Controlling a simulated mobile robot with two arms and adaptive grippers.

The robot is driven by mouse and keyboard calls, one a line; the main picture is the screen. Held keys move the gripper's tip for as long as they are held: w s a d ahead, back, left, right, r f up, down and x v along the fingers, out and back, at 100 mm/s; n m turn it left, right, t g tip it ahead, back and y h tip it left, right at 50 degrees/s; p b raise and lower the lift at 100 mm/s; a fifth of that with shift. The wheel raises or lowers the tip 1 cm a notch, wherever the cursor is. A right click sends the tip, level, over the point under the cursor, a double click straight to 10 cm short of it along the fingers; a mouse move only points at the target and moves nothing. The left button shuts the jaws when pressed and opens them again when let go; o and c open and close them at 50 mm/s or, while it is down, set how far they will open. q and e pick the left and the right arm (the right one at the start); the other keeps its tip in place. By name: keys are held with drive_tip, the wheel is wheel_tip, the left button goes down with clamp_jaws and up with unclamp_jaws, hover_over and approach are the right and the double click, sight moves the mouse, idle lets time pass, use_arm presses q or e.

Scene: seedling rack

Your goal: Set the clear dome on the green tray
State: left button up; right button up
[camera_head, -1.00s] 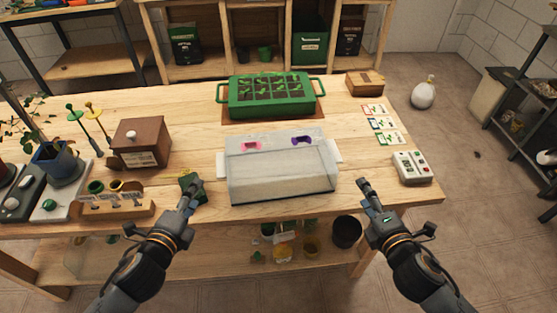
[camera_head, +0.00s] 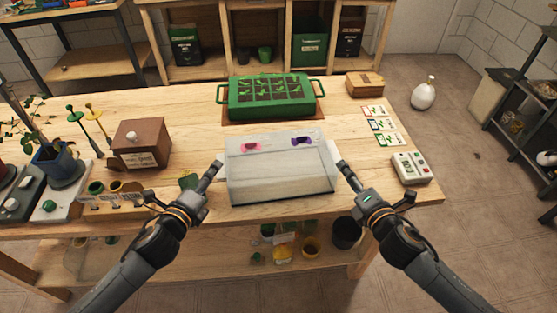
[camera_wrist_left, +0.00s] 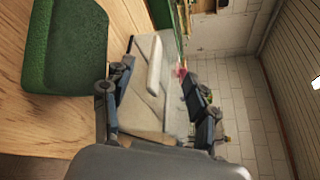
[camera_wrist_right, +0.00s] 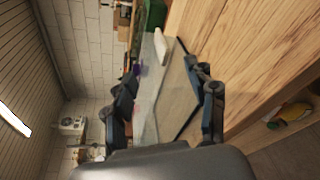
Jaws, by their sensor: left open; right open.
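The clear dome (camera_head: 280,178) stands on the table in front of the green tray, with a pink and a purple vent on top and a white handle on each side. The green tray (camera_head: 240,107) holds seedlings in cells and sits on a brown mat behind the dome. My left gripper (camera_head: 217,166) is open close to the dome's left side; the left handle (camera_wrist_left: 154,62) shows between its fingers in the left wrist view. My right gripper (camera_head: 341,167) is open close to the right side; the right handle (camera_wrist_right: 161,46) shows ahead of its fingers in the right wrist view.
A brown box (camera_head: 141,145) and a wooden holder (camera_head: 110,203) are on the left. Seed cards (camera_head: 381,125) and a white device (camera_head: 411,167) are on the right. The table between dome and tray is narrow.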

sight(222, 160)
use_arm(q)
drive_tip(key=x, duration=0.7)
drive_tip(key=shift+w+d, duration=0.2)
drive_tip(key=shift+w, duration=0.05)
use_arm(e)
drive_tip(key=x, duration=0.7)
drive_tip(key=shift+w+a, duration=0.15)
drive_tip(key=shift+w, duration=0.1)
